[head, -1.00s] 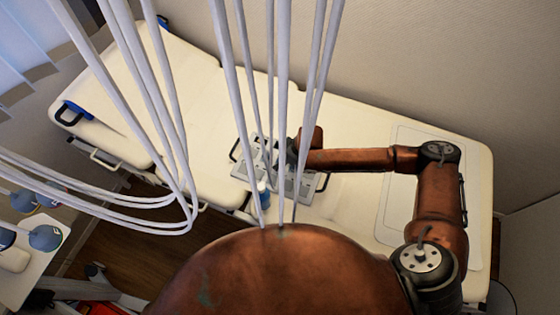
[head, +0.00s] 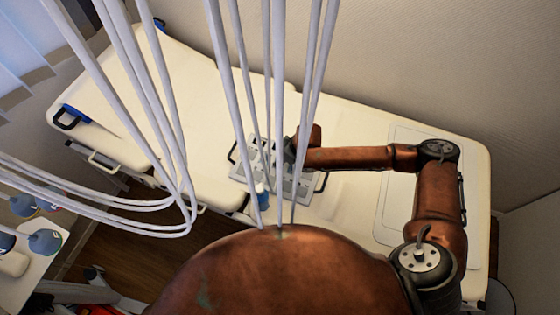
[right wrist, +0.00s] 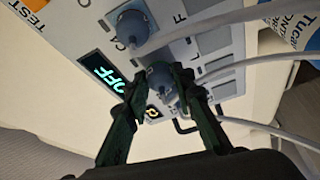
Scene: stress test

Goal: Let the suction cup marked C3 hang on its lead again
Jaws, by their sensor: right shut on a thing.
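My right gripper (head: 292,148) reaches over a grey panel (head: 240,178) on the cream couch. In the right wrist view its dark fingers (right wrist: 158,82) are shut on a blue-grey suction cup (right wrist: 160,72) at the panel's face. A pale lead (right wrist: 225,65) runs off to the right beside it. I cannot read a C3 mark on the held cup, and the fingers hide part of it. A second blue-grey cup (right wrist: 132,27) sits on the panel just above, with its own lead (right wrist: 210,22). My left gripper is not in view.
The panel has a lit OFF display (right wrist: 103,70). A blue-and-white bottle (head: 262,194) stands at its near edge. Several pale leads (head: 245,110) hang down across the view. The couch (head: 350,125) is clear behind my arm.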

